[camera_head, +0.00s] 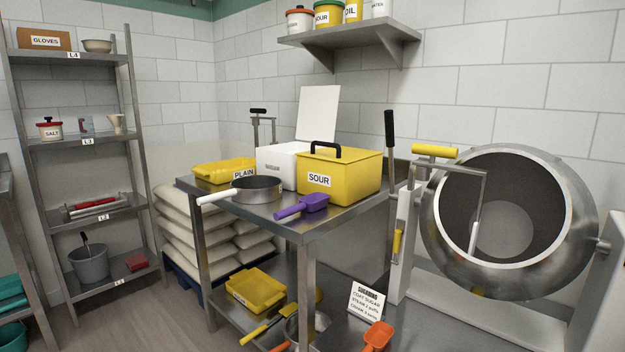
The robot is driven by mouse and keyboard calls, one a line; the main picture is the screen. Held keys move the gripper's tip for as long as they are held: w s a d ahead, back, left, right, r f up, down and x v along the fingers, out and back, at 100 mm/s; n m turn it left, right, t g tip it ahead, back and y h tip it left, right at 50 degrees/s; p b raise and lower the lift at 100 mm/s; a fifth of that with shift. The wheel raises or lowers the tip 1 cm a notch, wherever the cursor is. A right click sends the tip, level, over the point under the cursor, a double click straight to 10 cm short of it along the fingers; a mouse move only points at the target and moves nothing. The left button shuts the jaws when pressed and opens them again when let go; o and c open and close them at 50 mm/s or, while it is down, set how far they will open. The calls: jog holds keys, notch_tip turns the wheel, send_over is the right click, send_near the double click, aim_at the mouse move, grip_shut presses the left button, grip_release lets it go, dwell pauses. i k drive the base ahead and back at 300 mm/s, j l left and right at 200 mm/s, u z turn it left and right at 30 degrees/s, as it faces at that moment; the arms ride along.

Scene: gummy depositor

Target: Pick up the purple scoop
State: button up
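The purple scoop (302,206) lies on the steel table (330,219) near its front edge. Its handle points to the left and its bowl is to the right. It sits in front of the yellow SOUR bin (347,175) and to the right of a pan. Nothing is touching it from above. My gripper does not show in this view, so I cannot see how it stands or whether it holds anything.
A pan with a white handle (257,189), a yellow PLAIN tray (212,172) and a white box (276,165) share the tabletop. A large tilted drum (447,262) stands at right. An orange scoop (377,337) lies low in front. Floor shows at left.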

aim_at(302, 207)
jog(key=i+j+z, duration=0.25)
jog(key=i+j, duration=0.5)
jog(key=i+j+z, duration=0.25)
jog(key=i+j, duration=0.5)
jog(key=j, duration=0.2)
